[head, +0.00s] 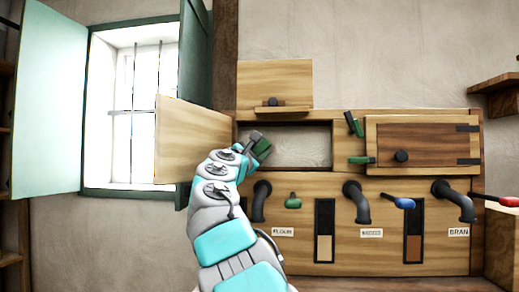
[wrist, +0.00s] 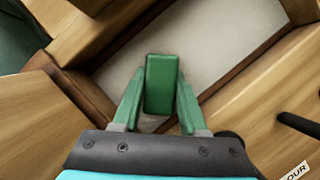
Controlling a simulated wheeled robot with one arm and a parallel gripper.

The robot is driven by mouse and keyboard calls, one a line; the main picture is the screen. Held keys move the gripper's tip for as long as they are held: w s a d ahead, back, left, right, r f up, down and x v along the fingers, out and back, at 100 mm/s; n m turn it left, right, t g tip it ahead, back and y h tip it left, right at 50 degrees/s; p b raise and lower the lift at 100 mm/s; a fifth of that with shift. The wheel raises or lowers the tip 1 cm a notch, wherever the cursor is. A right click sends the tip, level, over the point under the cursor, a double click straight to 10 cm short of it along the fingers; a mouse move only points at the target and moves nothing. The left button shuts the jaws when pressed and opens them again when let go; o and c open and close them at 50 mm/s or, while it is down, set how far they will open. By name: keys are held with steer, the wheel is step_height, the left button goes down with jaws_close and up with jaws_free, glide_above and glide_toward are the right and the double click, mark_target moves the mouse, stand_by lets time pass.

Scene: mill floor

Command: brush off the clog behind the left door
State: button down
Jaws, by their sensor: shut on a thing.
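The open compartment (head: 315,145) in the wooden cabinet shows a pale back. The left door (head: 190,140) stands swung out to the left of it. My gripper (head: 259,146) is at the compartment's left part; in the wrist view (wrist: 160,108) its two green fingers are shut on a green block (wrist: 162,80). The block's far end points at the pale surface (wrist: 210,40) inside; I cannot tell whether it touches. Whether the block is a brush handle cannot be told. I make out no separate clog; the block and fingers hide part of the opening.
A wooden panel (head: 275,80) with a dark knob stands above the opening. The right door (head: 425,140) is closed, with green handles (head: 354,124) beside it. Dark pipes (head: 356,200) stick out below. A teal shutter (head: 50,100) and window are at left.

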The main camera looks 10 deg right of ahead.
steer(key=shift+s+d, duration=0.1)
steer(key=shift+s+d+b, duration=0.15)
steer(key=shift+s+d, duration=0.15)
steer(key=shift+d, duration=0.55)
steer(key=shift+s+d+b, duration=0.15)
steer(key=shift+s+d, duration=0.15)
steer(key=shift+d, duration=0.55)
steer(key=shift+w+d+r+p, duration=0.1)
steer(key=shift+p, duration=0.25)
steer(key=shift+w+a+p, duration=0.25)
steer(key=shift+a+p, duration=0.15)
steer(key=shift+a, duration=0.25)
steer(key=shift+w+a+p, duration=0.2)
steer(key=shift+a+p, duration=0.2)
steer(key=shift+a, duration=0.2)
steer(key=shift+w+a+p, duration=0.25)
steer(key=shift+a+p, duration=0.15)
steer(key=shift+a, duration=0.25)
steer(key=shift+r+p, duration=0.5)
steer(key=shift+p, duration=0.2)
steer(key=shift+s+d+b, duration=0.15)
steer(key=shift+s+d, duration=0.1)
steer(key=shift+d, duration=0.35)
steer(key=shift+s+d+b, duration=0.15)
steer(key=shift+s+d, duration=0.05)
steer(key=shift+d, duration=0.45)
steer(key=shift+s+d+b, duration=0.15)
steer(key=shift+s+d, duration=0.1)
steer(key=shift+d, duration=0.5)
steer(key=shift+p, duration=0.3)
